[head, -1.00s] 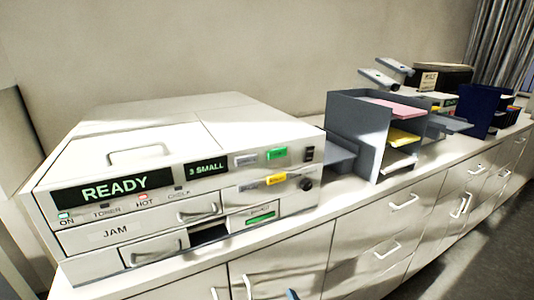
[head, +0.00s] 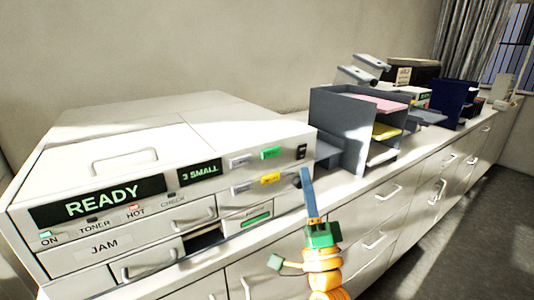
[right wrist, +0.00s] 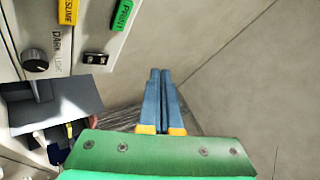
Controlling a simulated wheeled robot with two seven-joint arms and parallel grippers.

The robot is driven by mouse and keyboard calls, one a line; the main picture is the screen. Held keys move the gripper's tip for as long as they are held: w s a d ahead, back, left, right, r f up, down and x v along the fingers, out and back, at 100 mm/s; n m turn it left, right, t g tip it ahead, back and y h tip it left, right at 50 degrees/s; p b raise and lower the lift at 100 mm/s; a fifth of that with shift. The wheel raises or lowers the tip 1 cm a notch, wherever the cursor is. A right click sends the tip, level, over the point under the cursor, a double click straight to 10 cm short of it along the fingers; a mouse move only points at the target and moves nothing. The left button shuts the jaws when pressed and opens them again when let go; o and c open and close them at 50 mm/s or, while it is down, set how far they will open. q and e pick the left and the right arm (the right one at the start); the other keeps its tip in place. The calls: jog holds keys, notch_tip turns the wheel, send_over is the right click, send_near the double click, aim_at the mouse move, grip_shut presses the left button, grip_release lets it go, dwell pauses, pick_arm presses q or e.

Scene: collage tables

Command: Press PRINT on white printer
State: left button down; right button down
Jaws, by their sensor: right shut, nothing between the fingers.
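The white printer (head: 120,150) stands on the counter at the left, its large display (head: 100,202) reading READY. On its front upper right is a green button (head: 271,153), lettered PRINT in the right wrist view (right wrist: 122,14). A yellow button (head: 270,179) sits below it; it shows in the wrist view too (right wrist: 68,11). My right gripper (head: 306,170) is shut and empty, its blue fingers upright before the printer's right end, below and right of the green button. In the wrist view the fingertips (right wrist: 160,72) appear apart from the buttons. My left gripper is not in view.
A dark knob (right wrist: 35,60) and a black switch (head: 302,152) sit near the printer's right edge. A grey paper tray rack (head: 340,120) stands right of the printer. Dark blue holders (head: 452,100) stand farther along the counter. Floor (head: 480,220) at the right is clear.

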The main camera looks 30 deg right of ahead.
aim_at(271, 153)
jog(key=shift+d, duration=0.1)
jog(key=shift+y, duration=0.3)
jog(key=shift+w+a+b, duration=0.2)
jog(key=shift+w+b, duration=0.55)
jog(key=shift+w, duration=1.5)
jog(key=shift+w+a+b, duration=0.2)
jog(key=shift+w+b, duration=0.55)
jog(key=shift+w, duration=1.45)
jog(key=shift+w, duration=0.4)
